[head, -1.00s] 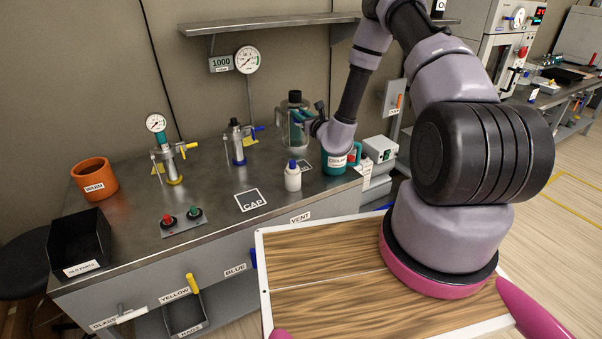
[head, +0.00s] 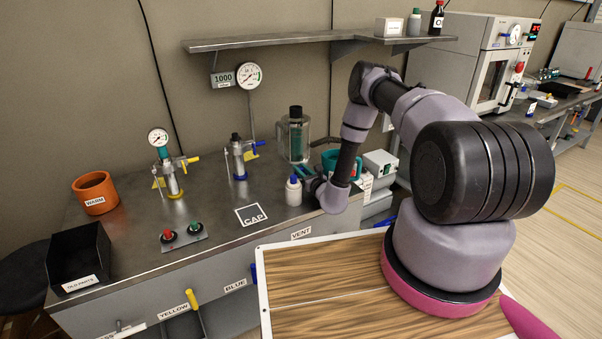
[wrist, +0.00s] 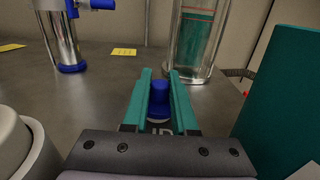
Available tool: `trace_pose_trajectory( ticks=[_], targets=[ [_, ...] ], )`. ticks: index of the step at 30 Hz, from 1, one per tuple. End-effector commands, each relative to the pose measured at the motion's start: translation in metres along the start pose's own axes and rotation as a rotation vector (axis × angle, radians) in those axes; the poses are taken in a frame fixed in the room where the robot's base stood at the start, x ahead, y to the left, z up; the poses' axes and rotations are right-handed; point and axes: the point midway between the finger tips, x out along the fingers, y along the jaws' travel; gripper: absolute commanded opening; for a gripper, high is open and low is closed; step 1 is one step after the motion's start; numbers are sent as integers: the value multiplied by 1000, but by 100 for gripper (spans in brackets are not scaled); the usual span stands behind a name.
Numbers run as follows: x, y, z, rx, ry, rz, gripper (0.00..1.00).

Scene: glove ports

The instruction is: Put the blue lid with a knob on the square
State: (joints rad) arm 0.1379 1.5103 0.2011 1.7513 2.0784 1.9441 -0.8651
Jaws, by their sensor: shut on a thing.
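My gripper (head: 303,172) is low over the bench, beside the white bottle. In the wrist view its teal fingers are shut on the blue lid with a knob (wrist: 158,98). Dark square lettering (wrist: 160,131) reading "ID" shows between the fingers, just under the lid; the rest of that square is hidden. I cannot tell whether the lid touches the bench. In the head view the lid is not clearly seen. A second square, marked CAP (head: 251,214), lies bare to the left.
A metal cylinder fitting (head: 238,160) and red and green buttons (head: 183,237) stand left. The bench around CAP is clear.

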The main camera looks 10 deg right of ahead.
Motion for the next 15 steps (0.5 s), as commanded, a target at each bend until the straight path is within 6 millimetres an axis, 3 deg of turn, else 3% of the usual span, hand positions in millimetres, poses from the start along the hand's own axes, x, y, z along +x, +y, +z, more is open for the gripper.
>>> trace_pose_trajectory(
  ticks=[3, 13, 14, 15],
  targets=[
    [0, 0, -14, 0, 1, 0, 0],
    [0, 0, -16, 1, 0, 0, 0],
    [0, 0, -16, 1, 0, 0, 30],
    [0, 0, -16, 0, 0, 0, 45]
  ],
)
